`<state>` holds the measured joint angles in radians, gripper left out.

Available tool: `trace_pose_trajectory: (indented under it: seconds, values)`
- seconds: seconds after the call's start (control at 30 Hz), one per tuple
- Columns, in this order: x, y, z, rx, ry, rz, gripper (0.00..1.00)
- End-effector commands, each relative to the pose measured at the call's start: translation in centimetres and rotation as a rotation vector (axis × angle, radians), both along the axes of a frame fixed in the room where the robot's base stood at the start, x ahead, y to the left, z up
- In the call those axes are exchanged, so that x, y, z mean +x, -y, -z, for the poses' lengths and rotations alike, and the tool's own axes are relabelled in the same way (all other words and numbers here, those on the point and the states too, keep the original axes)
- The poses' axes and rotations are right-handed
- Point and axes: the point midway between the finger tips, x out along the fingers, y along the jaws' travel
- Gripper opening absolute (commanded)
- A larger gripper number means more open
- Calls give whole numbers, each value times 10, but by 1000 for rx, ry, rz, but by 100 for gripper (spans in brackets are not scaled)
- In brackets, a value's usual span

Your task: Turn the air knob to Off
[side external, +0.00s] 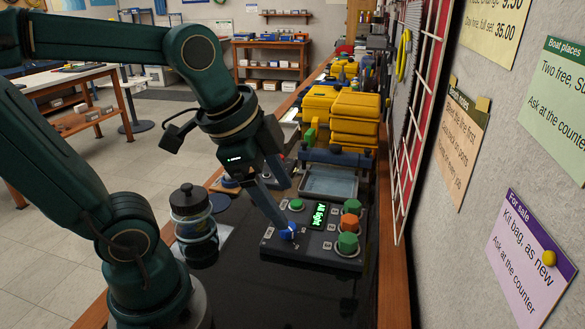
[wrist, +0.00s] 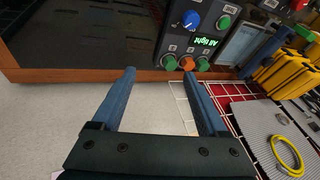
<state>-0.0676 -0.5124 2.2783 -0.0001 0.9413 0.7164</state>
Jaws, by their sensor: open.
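The control panel (side external: 318,222) is a dark box on the black bench top. Its blue knob (side external: 288,231) sits at the panel's left front and carries a white pointer mark, seen in the wrist view (wrist: 190,19). Labels around the knob are too small to read, so I cannot confirm which one is the air knob. My gripper (side external: 285,208) is open and empty, tilted down over the panel. One fingertip overlaps the blue knob in the side view. In the wrist view the knob lies beyond and above the spread fingertips (wrist: 158,73), not between them.
A lit green display (side external: 319,214) is beside the knob. Green and orange knobs (side external: 349,222) line the panel's right side. A grey tray (side external: 328,183) and yellow cases (side external: 354,118) stand behind. A dark-lidded jar (side external: 190,203) stands left. A white wire grid (side external: 415,120) rises right.

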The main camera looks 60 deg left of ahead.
Motion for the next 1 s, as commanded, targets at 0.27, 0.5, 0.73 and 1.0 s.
trace_pose_trajectory:
  seconds: [0.27, 0.5, 0.73, 1.0]
  values:
    - [48, -38, 24, 130, -200, 295, 76]
    - [69, -74, 65, 103, -353, 382, 76]
    - [65, -89, 92, 47, -432, 336, 76]
    - [63, -90, 121, 40, -439, 329, 76]
